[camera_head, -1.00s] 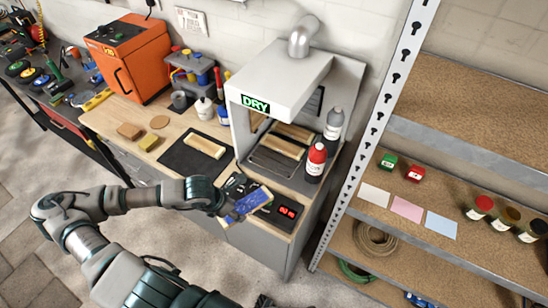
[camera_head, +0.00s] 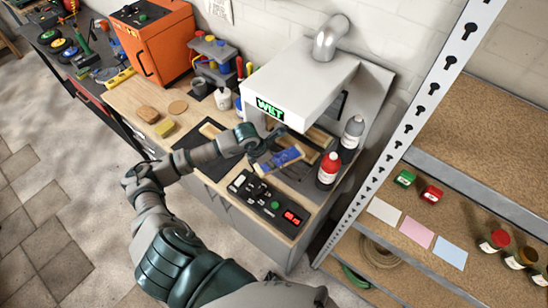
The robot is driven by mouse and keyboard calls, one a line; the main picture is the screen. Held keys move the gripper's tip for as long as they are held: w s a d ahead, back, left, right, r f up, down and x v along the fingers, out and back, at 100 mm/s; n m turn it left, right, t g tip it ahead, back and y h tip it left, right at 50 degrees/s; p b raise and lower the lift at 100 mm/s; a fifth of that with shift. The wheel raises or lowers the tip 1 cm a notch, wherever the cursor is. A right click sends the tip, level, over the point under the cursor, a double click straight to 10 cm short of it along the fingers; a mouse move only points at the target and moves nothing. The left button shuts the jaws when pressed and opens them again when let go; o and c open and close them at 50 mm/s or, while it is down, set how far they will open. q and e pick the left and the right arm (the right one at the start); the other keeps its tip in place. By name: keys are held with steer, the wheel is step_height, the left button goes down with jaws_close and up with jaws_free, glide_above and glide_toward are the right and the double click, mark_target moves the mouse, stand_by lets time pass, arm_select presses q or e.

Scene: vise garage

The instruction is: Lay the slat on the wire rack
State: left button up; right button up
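The slat (camera_head: 287,157) is tan wood with a blue face, under the hood of the drying booth. My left gripper (camera_head: 266,150) is at its left end and appears shut on it; the fingers are small and partly hidden. The wire rack (camera_head: 292,180) lies inside the booth below the slat. I cannot tell whether the slat touches the rack. A plain tan slat (camera_head: 319,137) lies farther back in the booth. My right gripper is not clearly visible; only small dark parts show at the bottom edge.
The hood sign (camera_head: 270,108) reads WET. A red bottle (camera_head: 328,171) and a grey bottle (camera_head: 352,135) stand right of the rack. A control panel (camera_head: 265,203) is in front. Shelving stands at right.

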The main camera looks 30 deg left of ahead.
mark_target(273, 159)
arm_select(q)
steer(key=w, duration=0.3)
steer(key=shift+w, duration=0.1)
step_height(273, 159, down, 3)
steer(key=shift+d+f+p, duration=0.1)
steer(key=shift+f+p, duration=0.1)
steer(key=shift+p, duration=0.55)
steer(key=shift+f, duration=0.1)
steer(key=o, duration=1.4)
steer(key=shift+a+f, duration=0.1)
steer(key=shift+a, duration=0.2)
arm_select(e)
steer(key=shift+w+a+r, duration=0.25)
steer(key=shift+w+r, duration=0.5)
steer(key=shift+r, duration=0.1)
arm_select(q)
steer(key=b+v, duration=0.1)
steer(key=v, duration=0.5)
steer(key=shift+d+r, duration=0.15)
steer(key=shift+r, duration=0.05)
steer(key=shift+s+r, duration=0.4)
steer(key=shift+r, duration=0.15)
arm_select(e)
steer(key=shift+f, duration=0.65)
